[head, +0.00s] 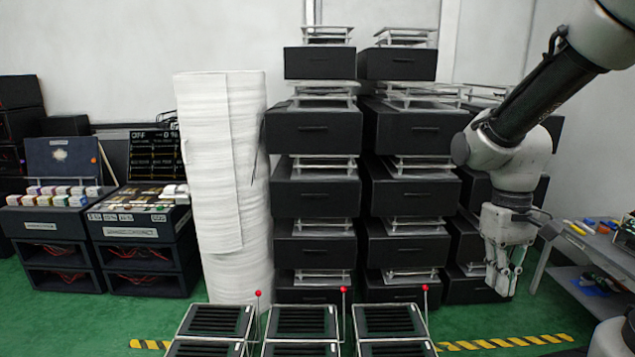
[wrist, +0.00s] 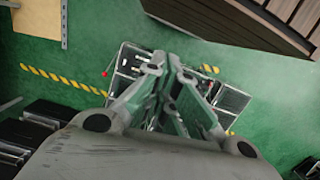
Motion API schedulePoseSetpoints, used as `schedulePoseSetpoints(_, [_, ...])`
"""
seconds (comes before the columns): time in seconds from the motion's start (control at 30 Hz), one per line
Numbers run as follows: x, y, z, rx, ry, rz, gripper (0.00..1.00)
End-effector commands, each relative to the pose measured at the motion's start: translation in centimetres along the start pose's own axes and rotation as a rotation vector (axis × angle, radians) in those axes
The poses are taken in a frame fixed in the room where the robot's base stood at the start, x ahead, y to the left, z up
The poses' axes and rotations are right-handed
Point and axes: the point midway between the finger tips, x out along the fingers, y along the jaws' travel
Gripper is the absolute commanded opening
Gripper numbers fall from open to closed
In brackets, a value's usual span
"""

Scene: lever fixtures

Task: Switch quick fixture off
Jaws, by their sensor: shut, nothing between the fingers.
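Three lever fixtures stand in a row at the bottom of the head view: a left one (head: 215,321), a middle one (head: 300,321) and a right one (head: 390,320). Each has a thin upright lever topped by a red knob, the left knob (head: 258,293), the middle knob (head: 343,290) and the right knob (head: 425,288). My gripper (head: 503,285) hangs fingers down to the right of them, shut and empty, apart from every lever. In the wrist view my shut fingers (wrist: 173,62) cover the middle of one fixture (wrist: 130,60), whose red knob (wrist: 104,74) shows at its left.
Black boxes (head: 313,128) are stacked behind the fixtures, beside a white wrapped roll (head: 222,190). A grey bench (head: 600,262) with tools stands at the right. Yellow-black tape (head: 505,342) marks the green floor.

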Motion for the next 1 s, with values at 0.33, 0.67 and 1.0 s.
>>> schedulePoseSetpoints(0.33, [-7.3,1.4,7.0,0.071,0.39,0.002,0.0])
schedulePoseSetpoints(0.67, [-10.2,2.0,8.5,0.105,0.54,0.01,0.0])
schedulePoseSetpoints(1.0, [-7.8,1.3,7.0,0.063,0.411,0.002,0.0])
